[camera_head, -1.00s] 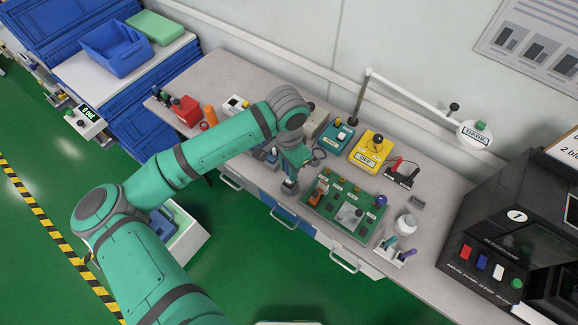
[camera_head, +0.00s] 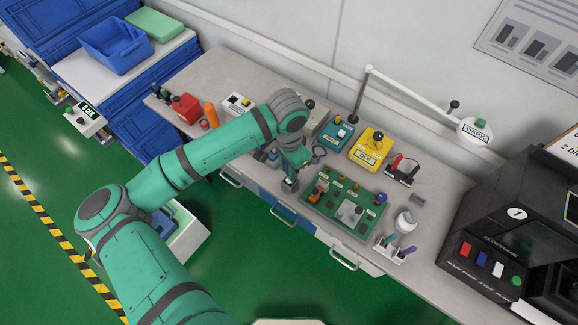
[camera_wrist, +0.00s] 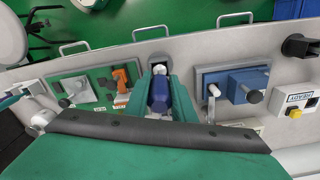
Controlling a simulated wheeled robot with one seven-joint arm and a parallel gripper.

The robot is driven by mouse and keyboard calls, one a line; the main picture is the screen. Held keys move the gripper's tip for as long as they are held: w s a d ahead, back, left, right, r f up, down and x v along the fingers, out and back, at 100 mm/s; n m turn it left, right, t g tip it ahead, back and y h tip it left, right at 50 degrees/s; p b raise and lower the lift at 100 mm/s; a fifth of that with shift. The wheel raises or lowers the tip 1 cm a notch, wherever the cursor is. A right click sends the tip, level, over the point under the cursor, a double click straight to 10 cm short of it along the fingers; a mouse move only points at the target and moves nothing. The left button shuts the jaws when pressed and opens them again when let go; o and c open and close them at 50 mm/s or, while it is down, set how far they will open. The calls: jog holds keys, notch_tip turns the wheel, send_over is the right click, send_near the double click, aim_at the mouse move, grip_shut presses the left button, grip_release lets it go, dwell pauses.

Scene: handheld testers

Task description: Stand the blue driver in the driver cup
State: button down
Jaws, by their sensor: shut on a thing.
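My gripper (camera_wrist: 161,92) is shut on the blue driver (camera_wrist: 159,96), whose dark blue handle shows between the two green fingers in the wrist view. A small grey square-mouthed holder (camera_wrist: 158,61), which looks like the driver cup, stands at the bench's front edge, just beyond the fingers. In the head view this holder (camera_head: 289,186) is right below my gripper. A pale round end shows at the holder's mouth. I cannot tell whether the driver is inside the holder or just above it. My arm hides most of the driver in the head view.
A green board (camera_head: 345,213) with an orange tool lies right of the gripper. A white rack (camera_head: 394,250) with teal and purple sticks stands further right. A blue block on a grey plate (camera_wrist: 240,85) is on the other side. Yellow (camera_head: 370,153) and teal boxes stand behind.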

jog(key=shift+f, duration=1.1)
jog(key=c, duration=1.4)
grip_release()
notch_tip(320, 180, up, 11)
jog(key=shift+a+f, duration=0.1)
